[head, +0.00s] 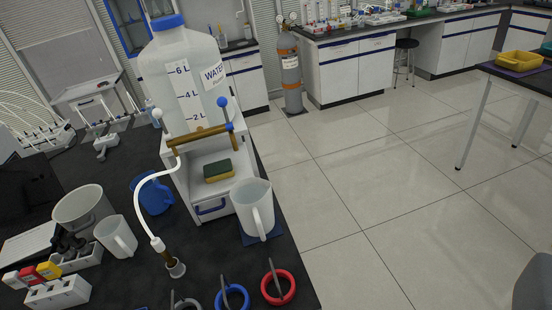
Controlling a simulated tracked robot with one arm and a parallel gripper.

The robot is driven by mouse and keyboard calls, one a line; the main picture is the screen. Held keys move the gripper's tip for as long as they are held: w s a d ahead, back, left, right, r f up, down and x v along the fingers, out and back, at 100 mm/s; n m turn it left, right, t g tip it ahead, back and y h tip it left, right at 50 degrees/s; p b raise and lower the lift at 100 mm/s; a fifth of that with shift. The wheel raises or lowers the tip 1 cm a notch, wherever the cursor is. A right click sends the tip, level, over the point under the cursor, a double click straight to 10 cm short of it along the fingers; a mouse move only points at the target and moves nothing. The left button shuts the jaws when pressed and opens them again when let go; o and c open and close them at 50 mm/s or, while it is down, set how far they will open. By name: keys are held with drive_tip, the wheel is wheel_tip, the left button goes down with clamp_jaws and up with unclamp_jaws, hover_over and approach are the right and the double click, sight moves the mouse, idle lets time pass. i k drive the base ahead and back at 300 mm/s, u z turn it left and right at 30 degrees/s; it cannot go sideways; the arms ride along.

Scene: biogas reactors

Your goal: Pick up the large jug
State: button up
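A tall white jug (252,207) stands upright on a small blue mat (262,238) at the right edge of the black bench, with its handle towards me. A smaller white jug (116,238) stands to the left, also with its handle facing me. A blue jug (151,196) stands between them, further back, partly hidden by a white tube. The jug on the mat looks the larger of the two white ones. My gripper is not in view, and nothing is seen touching the jugs.
A large water container (185,75) stands on a white cabinet (200,200) behind the jugs. Blue (232,297) and red (279,288) rings lie at the bench's front. A white rack (58,293) and wide bowl (84,209) stand left. The tiled floor right is clear.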

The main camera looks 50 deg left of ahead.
sight(251, 198)
drive_tip(key=u, duration=0.4)
drive_tip(key=i, duration=0.7)
drive_tip(key=u, duration=0.25)
drive_tip(key=k, duration=0.9)
drive_tip(key=u, duration=0.15)
drive_tip(key=i, duration=0.9)
drive_tip(key=z, duration=0.05)
